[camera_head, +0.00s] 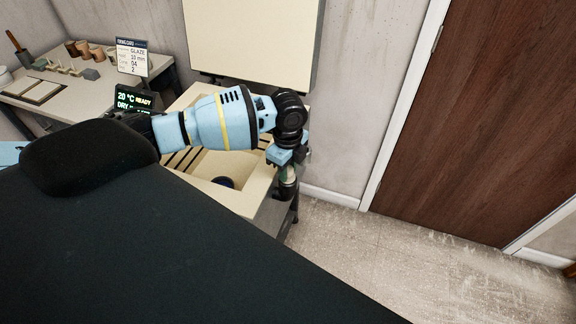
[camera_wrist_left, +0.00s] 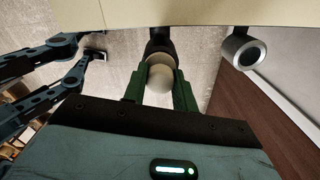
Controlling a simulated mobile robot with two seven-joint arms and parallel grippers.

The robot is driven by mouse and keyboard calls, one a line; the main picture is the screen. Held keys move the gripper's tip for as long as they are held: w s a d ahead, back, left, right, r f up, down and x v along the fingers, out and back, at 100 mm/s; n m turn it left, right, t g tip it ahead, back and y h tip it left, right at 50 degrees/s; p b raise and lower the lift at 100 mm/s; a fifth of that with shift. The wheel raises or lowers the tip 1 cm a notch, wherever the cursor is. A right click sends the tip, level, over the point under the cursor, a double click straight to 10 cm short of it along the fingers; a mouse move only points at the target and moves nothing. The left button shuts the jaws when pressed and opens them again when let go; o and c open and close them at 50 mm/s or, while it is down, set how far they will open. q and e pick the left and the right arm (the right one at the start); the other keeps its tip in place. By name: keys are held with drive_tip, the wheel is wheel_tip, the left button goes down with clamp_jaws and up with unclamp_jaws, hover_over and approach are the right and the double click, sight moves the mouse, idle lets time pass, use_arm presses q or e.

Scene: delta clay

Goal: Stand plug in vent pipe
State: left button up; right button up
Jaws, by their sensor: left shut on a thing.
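My left gripper (camera_head: 287,168) is at the right end of the beige kiln-like box, its jaws pointing down. The left wrist view shows its green fingers (camera_wrist_left: 160,90) shut on the plug, a piece with a pale rounded end (camera_wrist_left: 160,76) and a dark part (camera_wrist_left: 160,48) beyond it. In the head view the plug is mostly hidden by the gripper. A grey metal pipe with a dark round mouth, apparently the vent pipe (camera_wrist_left: 238,53), stands right of the plug in the left wrist view, apart from it. My right gripper is not in view.
The beige box (camera_head: 245,203) has a recess with a dark round thing (camera_head: 224,182) in it. A display (camera_head: 133,98) reads 20 °C READY. A side table (camera_head: 60,108) holds cups and small pieces. Open floor (camera_head: 400,250) lies right, before a brown door (camera_head: 480,130).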

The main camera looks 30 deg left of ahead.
use_arm(q)
drive_tip(key=shift+f, duration=0.15)
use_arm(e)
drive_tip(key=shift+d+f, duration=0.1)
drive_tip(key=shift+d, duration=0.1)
use_arm(q)
drive_tip(key=o, duration=1)
drive_tip(key=shift+o, duration=0.2)
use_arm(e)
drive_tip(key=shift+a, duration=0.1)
use_arm(q)
drive_tip(key=shift+r+p, duration=0.4)
drive_tip(key=shift+r, duration=0.45)
drive_tip(key=shift+r+p, duration=0.85)
drive_tip(key=shift+r, duration=2.35)
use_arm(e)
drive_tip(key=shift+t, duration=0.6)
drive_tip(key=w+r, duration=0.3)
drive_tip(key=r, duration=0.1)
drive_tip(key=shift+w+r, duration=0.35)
use_arm(q)
drive_tip(key=shift+f, duration=0.1)
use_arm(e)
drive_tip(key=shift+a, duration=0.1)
